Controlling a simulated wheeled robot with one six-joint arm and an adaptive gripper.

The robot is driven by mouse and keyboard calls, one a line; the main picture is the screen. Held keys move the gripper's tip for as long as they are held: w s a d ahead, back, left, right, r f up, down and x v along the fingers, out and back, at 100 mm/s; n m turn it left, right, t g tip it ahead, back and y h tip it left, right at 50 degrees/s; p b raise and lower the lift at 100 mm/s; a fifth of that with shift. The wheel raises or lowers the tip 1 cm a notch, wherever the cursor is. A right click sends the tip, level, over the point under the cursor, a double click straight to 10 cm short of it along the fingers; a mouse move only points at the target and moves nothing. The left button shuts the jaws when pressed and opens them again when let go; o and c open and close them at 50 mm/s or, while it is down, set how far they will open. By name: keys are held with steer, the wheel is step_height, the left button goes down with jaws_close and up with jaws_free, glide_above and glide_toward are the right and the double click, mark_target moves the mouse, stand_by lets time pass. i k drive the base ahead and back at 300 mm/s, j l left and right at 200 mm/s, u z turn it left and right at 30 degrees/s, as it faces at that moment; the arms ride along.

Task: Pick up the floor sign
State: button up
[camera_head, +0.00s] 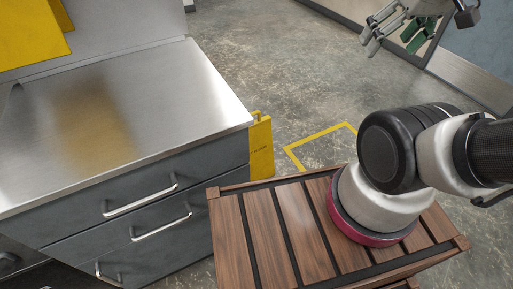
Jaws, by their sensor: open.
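A narrow yellow panel (260,148) with small dark lettering stands upright at the right end of the grey drawer cabinet and looks like a floor sign. Its lower part is hidden behind the cabinet's corner and the slatted wooden top. A larger yellow piece (28,38) shows at the upper left above the steel counter, cut off by the picture edge; I cannot tell whether it is a sign. My gripper (376,34) is at the top right, partly out of frame, with its fingers apart and nothing between them. It is far from both yellow things.
The steel counter (160,105) is bare and reflects yellow. Its drawers (150,195) have protruding bar handles. A yellow square outline (318,136) marks the concrete floor (285,65), which is open at the middle. Green pieces (417,35) show behind my gripper by the right wall.

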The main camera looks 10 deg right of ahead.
mark_target(261, 161)
steer(key=i+l, duration=0.25)
steer(key=l, duration=0.15)
steer(key=i+l, duration=0.5)
steer(key=l, duration=0.25)
